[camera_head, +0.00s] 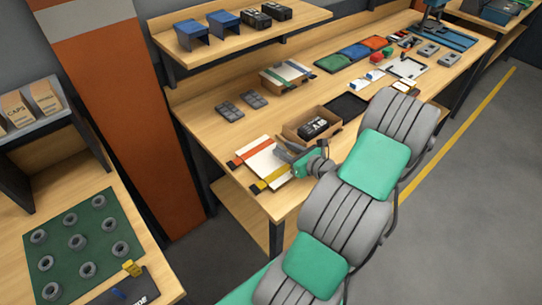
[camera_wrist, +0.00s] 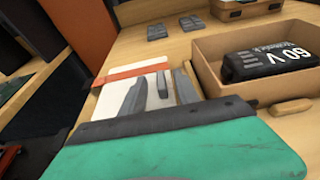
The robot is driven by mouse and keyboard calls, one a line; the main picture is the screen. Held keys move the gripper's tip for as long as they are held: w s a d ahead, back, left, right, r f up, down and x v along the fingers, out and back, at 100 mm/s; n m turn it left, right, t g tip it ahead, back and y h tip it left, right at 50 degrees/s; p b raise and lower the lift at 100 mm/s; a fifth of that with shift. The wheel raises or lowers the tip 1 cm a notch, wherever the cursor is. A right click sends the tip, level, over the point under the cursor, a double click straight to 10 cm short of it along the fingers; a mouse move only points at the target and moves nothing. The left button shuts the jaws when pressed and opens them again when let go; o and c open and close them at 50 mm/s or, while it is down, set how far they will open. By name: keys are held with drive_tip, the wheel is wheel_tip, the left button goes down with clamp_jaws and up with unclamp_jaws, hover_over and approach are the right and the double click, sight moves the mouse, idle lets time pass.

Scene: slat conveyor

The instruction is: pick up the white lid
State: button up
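The white lid (camera_head: 262,158) lies flat near the front left of the wooden workbench. An orange strip runs along its left side and a yellow strip along its near side in the head view. In the wrist view, the white lid (camera_wrist: 151,91) shows behind and between my grey fingers, with the orange strip at its far edge. My gripper (camera_head: 284,154) is at the right side of the lid, low over the bench. In the wrist view my gripper (camera_wrist: 158,92) has its fingers apart, with white surface visible in the gap. Whether the fingertips touch the lid is not clear.
An open cardboard box (camera_head: 296,133) with a black battery stands close to the right of my gripper. Two grey trays (camera_head: 242,104) lie behind. A shelf (camera_head: 240,40) runs along the back. An orange pillar (camera_head: 130,110) stands at the left.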

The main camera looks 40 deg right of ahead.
drive_tip(key=shift+w+f, duration=0.1)
drive_tip(key=shift+w, duration=0.25)
drive_tip(key=shift+c, duration=0.6)
clamp_jaws()
